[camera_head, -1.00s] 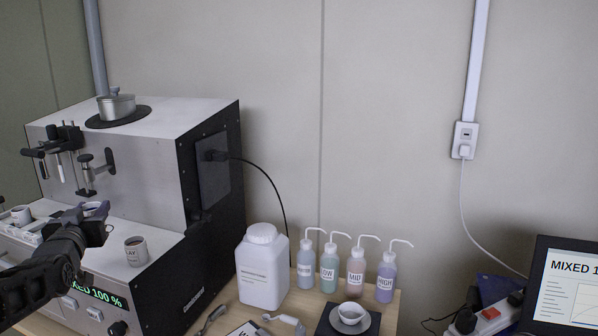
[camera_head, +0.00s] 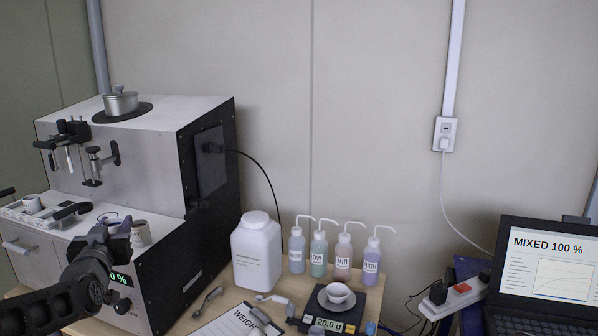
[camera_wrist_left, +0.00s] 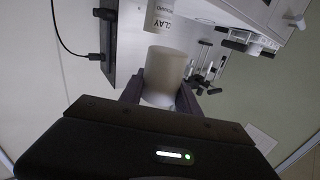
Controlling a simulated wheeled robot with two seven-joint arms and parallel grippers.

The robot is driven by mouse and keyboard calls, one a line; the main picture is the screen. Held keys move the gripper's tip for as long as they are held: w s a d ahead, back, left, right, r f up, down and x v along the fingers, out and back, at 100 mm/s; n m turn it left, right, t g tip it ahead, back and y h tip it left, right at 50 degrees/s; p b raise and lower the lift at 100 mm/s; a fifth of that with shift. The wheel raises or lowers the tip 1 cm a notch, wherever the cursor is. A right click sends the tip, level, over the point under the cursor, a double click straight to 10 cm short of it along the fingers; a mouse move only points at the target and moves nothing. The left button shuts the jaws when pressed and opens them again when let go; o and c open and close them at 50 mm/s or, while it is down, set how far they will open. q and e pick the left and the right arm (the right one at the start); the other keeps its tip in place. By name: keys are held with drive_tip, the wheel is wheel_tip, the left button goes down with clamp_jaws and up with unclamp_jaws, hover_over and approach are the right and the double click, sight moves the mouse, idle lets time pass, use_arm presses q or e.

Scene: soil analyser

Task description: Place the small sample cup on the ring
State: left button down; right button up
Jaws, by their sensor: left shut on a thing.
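My left gripper (camera_head: 112,232) is over the front ledge of the soil analyser (camera_head: 150,150). In the left wrist view the gripper (camera_wrist_left: 160,97) is shut on a plain pale cup (camera_wrist_left: 166,70), with one finger on each side of it. Another cup (camera_wrist_left: 160,20), labelled CLAY, stands just beyond the held one. In the head view the labelled cup (camera_head: 141,234) is on the ledge, right of my gripper and partly hidden by it. My gripper hides most of the held cup there. I cannot clearly make out the ring. My right gripper is not in view.
A white jug (camera_head: 257,255), several wash bottles (camera_head: 343,257), a clipboard (camera_head: 232,326) and a scale (camera_head: 352,318) bearing a bowl (camera_head: 337,293) occupy the table.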

use_arm(q)
drive_tip(key=s+d+f+m+h, duration=0.1)
drive_tip(key=s+d+f+h, duration=0.1)
drive_tip(key=d+f, duration=1)
drive_tip(key=s+d+f+m+h, duration=0.2)
drive_tip(key=s+d+f, duration=0.1)
drive_tip(key=d+f, duration=0.8)
drive_tip(key=shift+s+d+f+t+h, duration=0.15)
drive_tip(key=shift+d+f+t+h, duration=0.2)
drive_tip(key=shift+d, duration=0.1)
